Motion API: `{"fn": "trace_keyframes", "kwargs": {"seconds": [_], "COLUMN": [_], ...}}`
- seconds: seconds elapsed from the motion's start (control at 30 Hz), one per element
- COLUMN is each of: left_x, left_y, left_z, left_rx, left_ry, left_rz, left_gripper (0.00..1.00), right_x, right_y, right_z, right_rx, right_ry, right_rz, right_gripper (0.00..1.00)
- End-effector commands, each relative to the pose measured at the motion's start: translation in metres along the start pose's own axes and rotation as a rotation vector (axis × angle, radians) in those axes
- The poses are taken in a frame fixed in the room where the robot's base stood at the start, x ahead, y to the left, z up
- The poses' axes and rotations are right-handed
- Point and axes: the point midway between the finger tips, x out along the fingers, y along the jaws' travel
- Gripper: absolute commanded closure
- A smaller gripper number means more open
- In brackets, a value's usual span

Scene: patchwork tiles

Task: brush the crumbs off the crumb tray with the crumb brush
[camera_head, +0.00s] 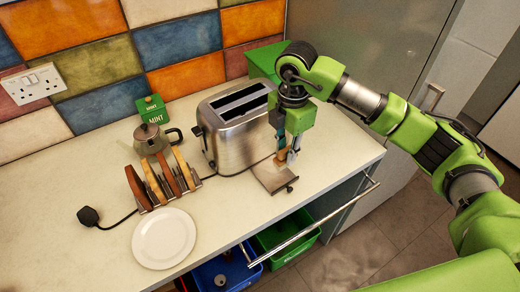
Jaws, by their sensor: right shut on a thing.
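The crumb tray (268,181) is a flat metallic plate with a dark knob at its front corner. It sits at the right end of the steel toaster (236,128), near the counter's front edge; I cannot tell whether part of it is still inside the toaster. My right gripper (288,152) points down over the tray, shut on the crumb brush (281,157), a narrow thing with a wood-coloured part low between the fingers. The brush's lower end is at or just above the tray. Crumbs are too small to make out. My left gripper is out of view.
A toast rack (163,195) with slices, a teapot (150,140), a green mint box (152,109) and a white plate (163,238) stand left. A black plug (88,216) lies further left. Blue (238,270) and green (290,240) bins sit below the counter behind a rail (315,222).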

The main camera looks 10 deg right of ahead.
Motion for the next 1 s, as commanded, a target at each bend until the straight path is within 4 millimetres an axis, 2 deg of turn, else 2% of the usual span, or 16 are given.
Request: {"fn": "trace_keyframes", "kwargs": {"seconds": [0.13, 0.3, 0.57, 0.77, 1.0], "left_x": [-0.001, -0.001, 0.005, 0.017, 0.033], "left_y": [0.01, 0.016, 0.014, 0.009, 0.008], "left_z": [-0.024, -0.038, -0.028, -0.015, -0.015], "left_rx": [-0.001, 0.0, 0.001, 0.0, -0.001], "left_ry": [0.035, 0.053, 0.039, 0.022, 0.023], "left_rz": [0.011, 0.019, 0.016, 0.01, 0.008], "left_gripper": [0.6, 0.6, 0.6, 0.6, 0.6], "right_x": [0.001, 0.001, 0.005, 0.02, 0.042], "right_y": [-0.002, -0.001, -0.001, -0.002, -0.002], "right_z": [0.004, 0.004, 0.003, 0.003, 0.003], "right_rx": [0.005, 0.004, 0.003, 0.003, 0.003], "right_ry": [0.0, 0.0, -0.001, 0.0, 0.0], "right_rz": [0.0, 0.0, -0.001, -0.002, -0.002], "right_gripper": [0.97, 0.97, 0.97, 0.97, 0.97]}}
